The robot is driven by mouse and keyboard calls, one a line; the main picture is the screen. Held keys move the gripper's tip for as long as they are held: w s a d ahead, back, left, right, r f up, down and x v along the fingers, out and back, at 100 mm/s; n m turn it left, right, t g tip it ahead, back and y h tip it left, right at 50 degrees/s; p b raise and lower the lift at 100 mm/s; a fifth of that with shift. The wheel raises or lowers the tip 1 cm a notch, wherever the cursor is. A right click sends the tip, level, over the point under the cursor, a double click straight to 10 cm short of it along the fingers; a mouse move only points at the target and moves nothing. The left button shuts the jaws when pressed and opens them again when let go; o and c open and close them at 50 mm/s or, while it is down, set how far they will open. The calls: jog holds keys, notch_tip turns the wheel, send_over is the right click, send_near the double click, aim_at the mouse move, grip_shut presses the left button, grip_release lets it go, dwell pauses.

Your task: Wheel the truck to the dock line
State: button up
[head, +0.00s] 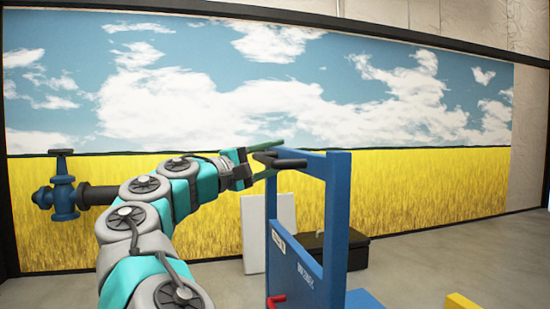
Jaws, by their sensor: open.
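The blue upright frame (338,215), which appears to be the truck's, stands right of centre. Contact cannot be told. A label and small lettering show on the frame's side. The truck's lower part and wheels are cut off by the bottom edge. I cannot make out a dock line.
A black case (357,253) and a white panel (256,225) stand behind the frame near the mural wall. A blue valve (62,190) with a pipe is at the left. A yellow piece (464,302) shows at bottom right. Grey floor (440,250) is clear at right.

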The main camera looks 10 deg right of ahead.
aim_at(260, 161)
jog(key=shift+v, duration=3.9)
